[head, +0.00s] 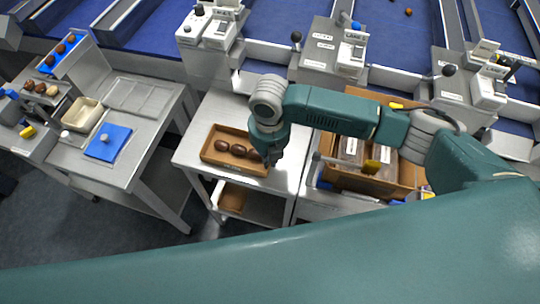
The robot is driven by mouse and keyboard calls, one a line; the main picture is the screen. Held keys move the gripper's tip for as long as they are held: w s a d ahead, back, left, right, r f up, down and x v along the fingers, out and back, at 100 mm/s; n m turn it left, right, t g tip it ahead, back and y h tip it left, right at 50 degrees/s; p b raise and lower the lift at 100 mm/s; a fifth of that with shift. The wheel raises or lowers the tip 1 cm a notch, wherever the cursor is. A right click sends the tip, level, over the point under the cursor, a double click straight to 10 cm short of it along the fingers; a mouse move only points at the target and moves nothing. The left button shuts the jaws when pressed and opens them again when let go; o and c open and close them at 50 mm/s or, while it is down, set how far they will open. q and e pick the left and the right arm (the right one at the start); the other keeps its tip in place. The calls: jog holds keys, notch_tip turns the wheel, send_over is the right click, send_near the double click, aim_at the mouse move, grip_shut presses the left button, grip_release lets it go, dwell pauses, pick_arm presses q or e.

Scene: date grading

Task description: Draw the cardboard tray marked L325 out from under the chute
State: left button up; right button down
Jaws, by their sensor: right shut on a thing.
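A brown cardboard tray (212,158) with several dark dates in it sits on the steel table in the middle; I cannot read a mark on it. My right gripper (271,159) reaches down at the tray's right end and is shut on that edge. Its fingertips are small and partly hidden by the wrist. A grey chute unit (204,66) with white boxes stands at the table's back edge, behind the tray. The tray lies in front of it, in the open. My left gripper is not in view.
A cardboard box (378,188) with packed containers stands to the right, under my right arm. A side table on the left holds a blue mat (108,142) and a cream bin (82,115). Another brown tray (232,199) lies on the shelf below. Bare steel (228,108) shows behind the tray.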

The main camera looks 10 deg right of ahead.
jog(key=shift+s+a, duration=0.1)
dwell(0.3)
jog(key=c, duration=1.9)
grip_release()
jog(key=shift+o, duration=0.2)
jog(key=shift+r, duration=0.3)
notch_tip(320, 180, up, 11)
jog(key=shift+r, duration=0.2)
jog(key=shift+f, duration=0.1)
